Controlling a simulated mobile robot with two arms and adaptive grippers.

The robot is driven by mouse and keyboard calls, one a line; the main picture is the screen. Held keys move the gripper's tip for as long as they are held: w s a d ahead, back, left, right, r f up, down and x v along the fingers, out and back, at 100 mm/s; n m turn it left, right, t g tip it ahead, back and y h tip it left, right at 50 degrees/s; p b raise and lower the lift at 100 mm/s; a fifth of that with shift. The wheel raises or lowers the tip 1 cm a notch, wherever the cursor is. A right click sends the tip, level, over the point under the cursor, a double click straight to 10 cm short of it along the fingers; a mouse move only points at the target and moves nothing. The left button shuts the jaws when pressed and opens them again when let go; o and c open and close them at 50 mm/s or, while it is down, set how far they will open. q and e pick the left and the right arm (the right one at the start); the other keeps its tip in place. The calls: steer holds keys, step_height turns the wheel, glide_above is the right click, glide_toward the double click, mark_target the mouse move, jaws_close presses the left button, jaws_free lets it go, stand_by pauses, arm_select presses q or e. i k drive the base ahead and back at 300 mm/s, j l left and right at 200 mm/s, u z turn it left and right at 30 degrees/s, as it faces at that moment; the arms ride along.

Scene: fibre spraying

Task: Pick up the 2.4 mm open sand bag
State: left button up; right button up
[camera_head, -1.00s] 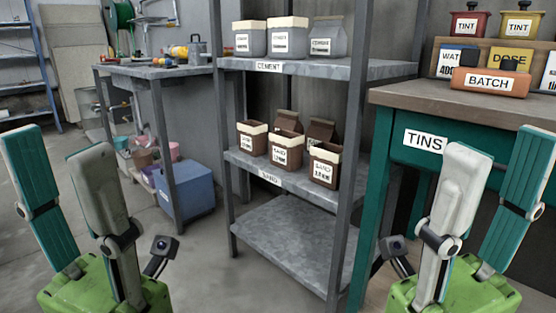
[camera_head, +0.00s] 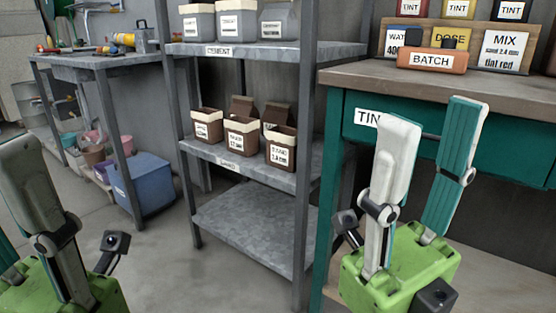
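Brown sand bags with cream rolled tops stand upright on the middle shelf. The front ones are a left bag (camera_head: 207,125), a middle bag (camera_head: 241,138) and a right bag (camera_head: 282,147). The right bag's small label appears to read 2.4 mm; the other sizes are hard to read. Darker bags (camera_head: 276,116) with folded tops stand behind, partly hidden. My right gripper (camera_head: 434,112) is open and empty, in front of the teal table, right of the bags. My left gripper (camera_head: 18,150) is empty at the left edge, its teal finger mostly out of view; its fingers look apart.
The shelf rack (camera_head: 307,150) has an upright post right of the bags. Grey cement bags (camera_head: 237,20) stand above; the bottom shelf (camera_head: 255,230) is bare. The teal table (camera_head: 480,140) holds an orange batch box (camera_head: 432,60) and a mix sign (camera_head: 502,50) reading 2.4 mm sand.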

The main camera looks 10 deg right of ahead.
mark_target(281, 141)
steer(key=i+j+z, duration=0.1)
steer(key=i+j, duration=0.25)
steer(key=i+j+z, duration=0.1)
steer(key=i+j, duration=0.25)
steer(key=i+j+z, duration=0.15)
steer(key=i+j, duration=0.2)
steer(key=j, duration=0.2)
steer(key=i+j+z, duration=0.1)
steer(key=i+j, duration=0.2)
steer(key=j, duration=0.15)
